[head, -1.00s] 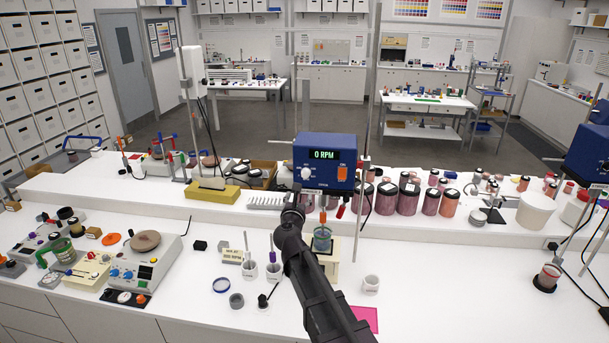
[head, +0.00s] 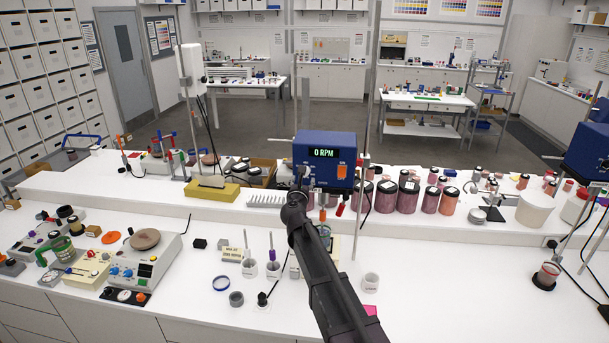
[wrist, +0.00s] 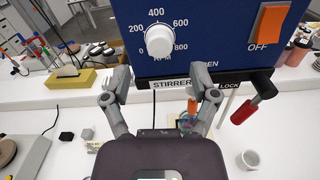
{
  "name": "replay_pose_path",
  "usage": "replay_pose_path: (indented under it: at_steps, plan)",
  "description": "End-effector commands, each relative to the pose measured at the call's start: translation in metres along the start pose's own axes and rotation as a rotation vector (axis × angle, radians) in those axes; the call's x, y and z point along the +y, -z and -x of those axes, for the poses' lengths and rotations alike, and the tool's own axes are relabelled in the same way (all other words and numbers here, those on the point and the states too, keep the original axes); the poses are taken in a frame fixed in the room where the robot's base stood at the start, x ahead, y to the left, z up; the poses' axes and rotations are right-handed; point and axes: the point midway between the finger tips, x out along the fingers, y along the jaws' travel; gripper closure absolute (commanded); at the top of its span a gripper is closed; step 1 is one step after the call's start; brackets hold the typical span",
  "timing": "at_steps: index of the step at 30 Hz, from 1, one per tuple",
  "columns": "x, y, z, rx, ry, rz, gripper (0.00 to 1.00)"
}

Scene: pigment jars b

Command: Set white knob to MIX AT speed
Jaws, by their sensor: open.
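The white knob (wrist: 160,40) is on the blue stirrer's front face, in the wrist view, ringed by a scale marked 200, 400, 600 and 800 RPM. In the head view my gripper (head: 299,176) hides the knob. A small card (head: 232,254) on the bench has text too small to read for sure.
An orange switch (wrist: 269,23) marked OFF is right of the knob. A red-handled lock lever (wrist: 246,110) sticks out below right. Pigment jars (head: 386,197) stand right of the stirrer. Cups and a spatula-holding pot (head: 273,270) stand on the front bench.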

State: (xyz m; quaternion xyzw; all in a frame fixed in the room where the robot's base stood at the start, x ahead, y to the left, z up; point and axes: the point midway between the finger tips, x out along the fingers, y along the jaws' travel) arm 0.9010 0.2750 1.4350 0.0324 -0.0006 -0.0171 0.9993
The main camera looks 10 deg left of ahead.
Motion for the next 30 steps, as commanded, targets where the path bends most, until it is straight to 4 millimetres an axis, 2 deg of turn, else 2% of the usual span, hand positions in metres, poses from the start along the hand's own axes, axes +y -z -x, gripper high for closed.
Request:
replay_pose_path:
  at_steps: [1, 3, 9, 15, 24, 26, 30]
  plan:
    - [0.002, 0.000, -0.011, 0.000, 0.000, 0.000, 0.24]
    - [0.002, 0.000, -0.021, 0.000, 0.000, 0.000, 0.24]
    - [0.001, 0.000, -0.041, 0.000, 0.000, 0.000, 0.24]
    - [0.001, 0.000, -0.049, 0.000, -0.001, 0.000, 0.24]
    - [0.001, 0.000, -0.049, 0.000, -0.001, 0.000, 0.24]
    - [0.001, 0.000, -0.049, 0.000, -0.001, 0.000, 0.39]
    - [0.001, 0.000, -0.049, 0.000, -0.001, 0.000, 0.80]
